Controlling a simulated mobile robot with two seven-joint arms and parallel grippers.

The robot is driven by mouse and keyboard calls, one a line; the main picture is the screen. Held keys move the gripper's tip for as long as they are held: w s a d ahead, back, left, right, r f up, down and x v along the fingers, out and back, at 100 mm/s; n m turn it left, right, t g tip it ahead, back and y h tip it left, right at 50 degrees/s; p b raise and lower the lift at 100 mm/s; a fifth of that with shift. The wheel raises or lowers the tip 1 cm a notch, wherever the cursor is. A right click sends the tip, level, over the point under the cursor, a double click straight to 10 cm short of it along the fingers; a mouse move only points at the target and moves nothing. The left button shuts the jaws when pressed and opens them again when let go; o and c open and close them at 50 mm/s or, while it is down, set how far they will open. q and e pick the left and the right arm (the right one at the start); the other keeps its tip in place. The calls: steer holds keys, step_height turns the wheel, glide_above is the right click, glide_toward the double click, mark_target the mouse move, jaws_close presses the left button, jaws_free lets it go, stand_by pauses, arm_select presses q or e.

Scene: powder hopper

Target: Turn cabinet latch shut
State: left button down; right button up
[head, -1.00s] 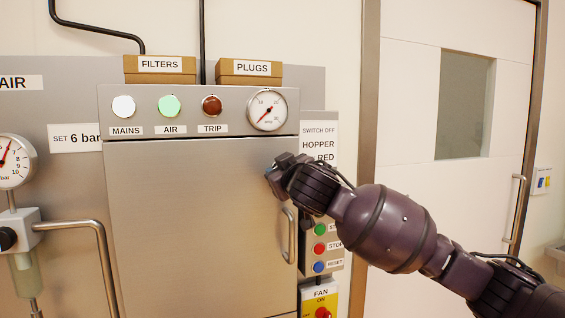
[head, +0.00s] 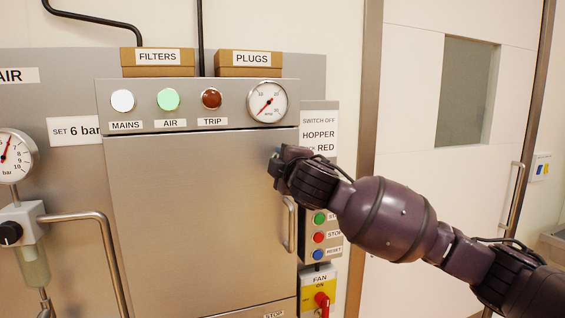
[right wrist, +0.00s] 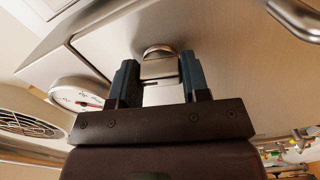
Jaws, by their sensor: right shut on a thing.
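The grey steel cabinet door (head: 200,215) is closed flush under the indicator panel in the head view. My right gripper (head: 277,160) is at the door's upper right edge, above the bar handle (head: 289,225). It hides the latch in the head view. In the right wrist view the latch (right wrist: 158,67), a small metal piece with a rounded end, sits between the two dark fingers of my right gripper (right wrist: 160,80). The fingers are shut on it. My left gripper is in neither view.
A pressure gauge (head: 267,103) sits just above my right gripper. A button box (head: 319,235) and the yellow fan switch (head: 318,294) lie right of the door. A bent pipe (head: 85,216) stands to the left. The space in front of the door is clear.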

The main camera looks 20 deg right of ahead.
steer(key=shift+n, duration=1.1)
steer(key=o, duration=0.9)
steer(key=s+b, duration=0.2)
steer(key=s, duration=0.8)
steer(key=shift+s+d, duration=0.15)
steer(key=shift+s, duration=0.25)
